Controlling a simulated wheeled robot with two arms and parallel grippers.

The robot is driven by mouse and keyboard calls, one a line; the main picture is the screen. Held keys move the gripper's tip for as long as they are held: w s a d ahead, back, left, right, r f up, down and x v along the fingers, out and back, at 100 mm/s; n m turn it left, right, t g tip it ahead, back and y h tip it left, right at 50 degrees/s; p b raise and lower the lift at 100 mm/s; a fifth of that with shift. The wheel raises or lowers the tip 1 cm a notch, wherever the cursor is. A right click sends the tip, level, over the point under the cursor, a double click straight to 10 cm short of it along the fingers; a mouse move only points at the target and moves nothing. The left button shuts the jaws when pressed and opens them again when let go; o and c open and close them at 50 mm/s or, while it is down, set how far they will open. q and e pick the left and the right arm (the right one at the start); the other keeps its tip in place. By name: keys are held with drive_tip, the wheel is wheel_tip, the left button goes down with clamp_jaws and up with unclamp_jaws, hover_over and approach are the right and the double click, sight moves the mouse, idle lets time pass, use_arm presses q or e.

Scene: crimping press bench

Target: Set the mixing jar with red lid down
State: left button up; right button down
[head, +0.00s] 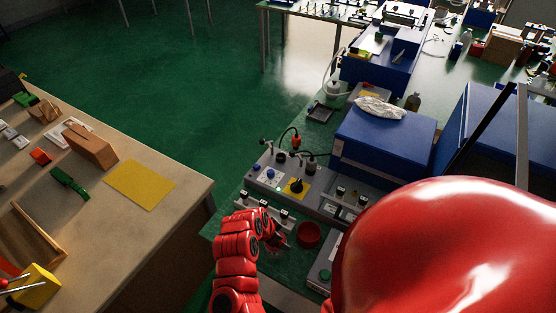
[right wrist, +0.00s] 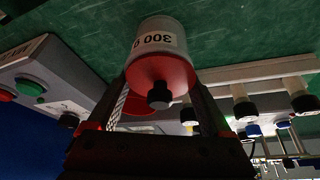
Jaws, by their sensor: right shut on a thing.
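The mixing jar (right wrist: 158,40) is a pale, round jar with a "300 g" label. It has a red lid (right wrist: 160,75) with a black knob. In the right wrist view my right gripper (right wrist: 160,98) is shut on it, with a finger on each side. In the head view my right gripper (head: 281,243) is low over the green bench, just left of a round red dish (head: 308,234). I cannot make out the jar there. Whether its base touches the bench is unclear. My left gripper is not in view.
A rack with black-capped vials (head: 262,208) stands close behind the hand. A grey box with a green button (head: 323,276) is to the right. A grey panel (head: 278,180) and a blue box (head: 385,140) stand further back. A wooden table (head: 185,215) is across the gap at left.

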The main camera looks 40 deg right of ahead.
unclamp_jaws()
